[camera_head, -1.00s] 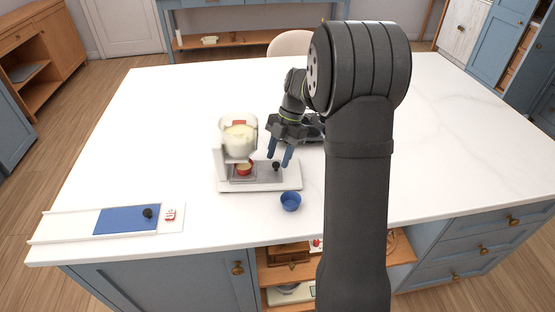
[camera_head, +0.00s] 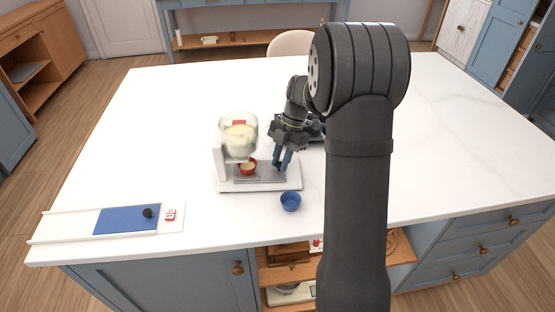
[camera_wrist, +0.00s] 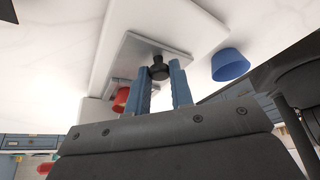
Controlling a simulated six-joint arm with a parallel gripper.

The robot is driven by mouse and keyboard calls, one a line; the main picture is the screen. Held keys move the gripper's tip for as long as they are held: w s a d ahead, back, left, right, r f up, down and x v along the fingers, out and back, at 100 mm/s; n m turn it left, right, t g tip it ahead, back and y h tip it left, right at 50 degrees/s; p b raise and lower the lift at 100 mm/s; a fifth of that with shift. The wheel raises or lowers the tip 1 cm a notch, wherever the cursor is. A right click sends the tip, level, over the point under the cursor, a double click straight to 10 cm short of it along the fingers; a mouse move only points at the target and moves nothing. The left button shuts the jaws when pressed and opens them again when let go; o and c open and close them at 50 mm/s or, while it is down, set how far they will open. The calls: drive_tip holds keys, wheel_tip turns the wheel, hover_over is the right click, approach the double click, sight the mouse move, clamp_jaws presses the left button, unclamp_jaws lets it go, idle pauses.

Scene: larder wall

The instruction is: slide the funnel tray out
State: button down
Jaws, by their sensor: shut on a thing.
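The funnel (camera_head: 238,135) is a clear hopper filled with pale yellow stuff, held above a white base (camera_head: 230,187). The tray is a flat grey slide (camera_head: 264,178) on that base, and it also shows in the wrist view (camera_wrist: 130,60). A red cup (camera_head: 248,166) with pale contents stands at the tray's left part, below the funnel. In the wrist view the tray's black knob (camera_wrist: 158,68) sits between my two blue fingers. My gripper (camera_head: 281,163) is shut on this knob and hides it in the head view.
A small blue bowl (camera_head: 290,201) stands just in front of the base. A blue sliding panel (camera_head: 126,220) with a black knob lies in a white frame at the front left. A dark object (camera_head: 316,131) stands behind my gripper. The countertop right of the base looks clear.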

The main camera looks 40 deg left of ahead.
drive_tip(key=w+d, duration=0.2)
drive_tip(key=d, duration=0.1)
drive_tip(key=w+d, duration=0.3)
drive_tip(key=shift+w+d, duration=0.1)
drive_tip(key=shift+w, duration=0.05)
drive_tip(key=c, duration=1.3)
unclamp_jaws()
drive_tip(key=shift+r, duration=0.1)
drive_tip(key=v, duration=1.7)
drive_tip(key=shift+r, duration=0.2)
